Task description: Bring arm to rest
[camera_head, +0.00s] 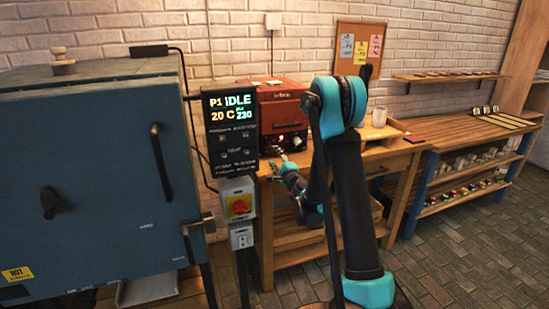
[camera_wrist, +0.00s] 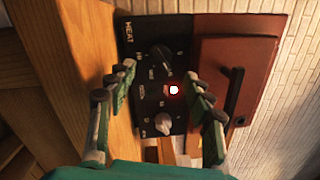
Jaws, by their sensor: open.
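My gripper (camera_wrist: 166,88) is open, with its two green-and-grey fingers apart and nothing between them. In the wrist view it faces the black control panel (camera_wrist: 160,105) of the red oven (camera_wrist: 235,85). The panel has a dark knob, a pale knob and a glowing red light, seen between the fingers. In the head view my arm is bent at a raised elbow, and my gripper (camera_head: 284,160) is in front of the red oven (camera_head: 282,105). The exact gap to the panel cannot be told.
A large blue kiln (camera_head: 90,170) stands at left, its display (camera_head: 230,122) reading IDLE. The oven is on a wooden bench (camera_head: 395,150) with a white cup (camera_head: 379,116). Shelves (camera_head: 470,165) stand at right. Brick floor (camera_head: 455,250) is clear at right.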

